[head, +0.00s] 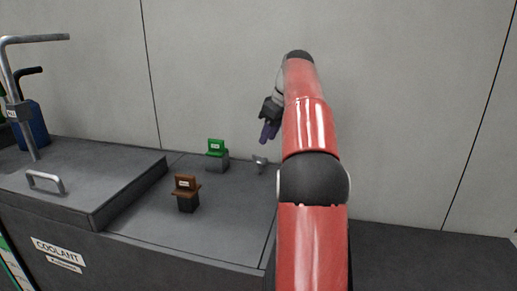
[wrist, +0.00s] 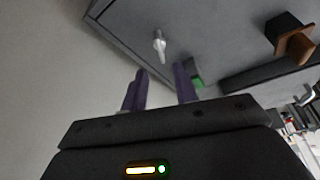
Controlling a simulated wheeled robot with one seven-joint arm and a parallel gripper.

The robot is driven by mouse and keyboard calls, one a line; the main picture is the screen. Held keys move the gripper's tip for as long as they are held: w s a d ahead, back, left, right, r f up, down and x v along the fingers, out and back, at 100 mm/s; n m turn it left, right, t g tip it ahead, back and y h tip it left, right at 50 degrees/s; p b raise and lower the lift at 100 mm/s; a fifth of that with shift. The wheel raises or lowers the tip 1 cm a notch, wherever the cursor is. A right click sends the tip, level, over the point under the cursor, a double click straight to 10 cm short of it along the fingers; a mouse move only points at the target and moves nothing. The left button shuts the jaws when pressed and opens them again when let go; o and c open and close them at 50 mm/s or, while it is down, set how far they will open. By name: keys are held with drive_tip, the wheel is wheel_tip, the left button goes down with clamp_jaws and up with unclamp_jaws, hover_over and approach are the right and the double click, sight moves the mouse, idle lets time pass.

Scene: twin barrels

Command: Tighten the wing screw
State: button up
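The wing screw (head: 260,162) is a small light-grey piece standing on the dark machine top, near its back right edge. It also shows in the wrist view (wrist: 159,44), beyond my fingertips and a little toward the picture's top. My gripper (head: 268,132) hangs above and just behind the screw in the head view, apart from it. In the wrist view its two purple fingers (wrist: 160,72) are spread with a clear gap and nothing between them. The screw's thread is hidden.
A raised lid with a handle (head: 45,181) and a blue container (head: 30,125) are at left. A wall rises behind. The top between blocks and screw is clear.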

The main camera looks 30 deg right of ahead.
sight(260, 164)
drive_tip(key=b+x, duration=0.1)
drive_tip(key=x, duration=0.6)
drive_tip(key=shift+f, duration=0.1)
drive_tip(key=shift+c, duration=0.3)
clamp_jaws()
